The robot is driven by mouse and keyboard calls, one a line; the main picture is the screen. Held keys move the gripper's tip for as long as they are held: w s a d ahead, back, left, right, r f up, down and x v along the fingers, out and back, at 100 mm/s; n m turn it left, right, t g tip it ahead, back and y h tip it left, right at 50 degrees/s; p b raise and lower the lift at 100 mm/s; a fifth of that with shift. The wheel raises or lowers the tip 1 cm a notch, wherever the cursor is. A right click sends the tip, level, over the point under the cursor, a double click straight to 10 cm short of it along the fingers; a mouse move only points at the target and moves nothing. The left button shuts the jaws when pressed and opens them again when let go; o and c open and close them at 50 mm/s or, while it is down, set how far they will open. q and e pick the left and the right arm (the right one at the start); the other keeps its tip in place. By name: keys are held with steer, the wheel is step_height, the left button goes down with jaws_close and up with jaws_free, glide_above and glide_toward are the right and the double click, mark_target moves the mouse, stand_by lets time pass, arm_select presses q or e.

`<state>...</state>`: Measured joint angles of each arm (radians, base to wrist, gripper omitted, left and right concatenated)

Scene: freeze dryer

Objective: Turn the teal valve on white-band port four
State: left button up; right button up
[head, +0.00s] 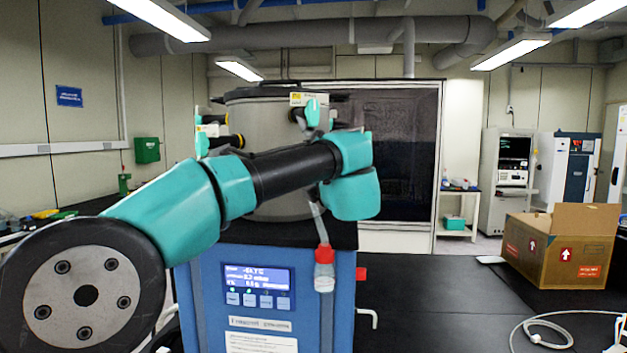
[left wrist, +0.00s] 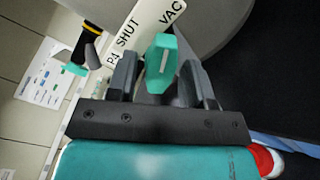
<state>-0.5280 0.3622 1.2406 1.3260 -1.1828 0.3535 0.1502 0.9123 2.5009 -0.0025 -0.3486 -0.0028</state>
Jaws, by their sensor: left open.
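In the left wrist view, a teal valve handle (left wrist: 161,58) with a pale line on it sits between the two fingers of my left gripper (left wrist: 160,76). The fingers are open, one on each side, with a visible gap to the handle. A white label (left wrist: 138,36) behind it reads P4, SHUT and VAC. The port's band is hidden. My right gripper is not in view.
Another teal valve (left wrist: 78,58) on a yellow-banded black port is to the left in the left wrist view. A cardboard box (head: 560,250) stands right on the black bench (head: 430,290).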

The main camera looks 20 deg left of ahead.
arm_select(q)
steer(key=v, duration=1.7)
steer(key=shift+d, duration=0.1)
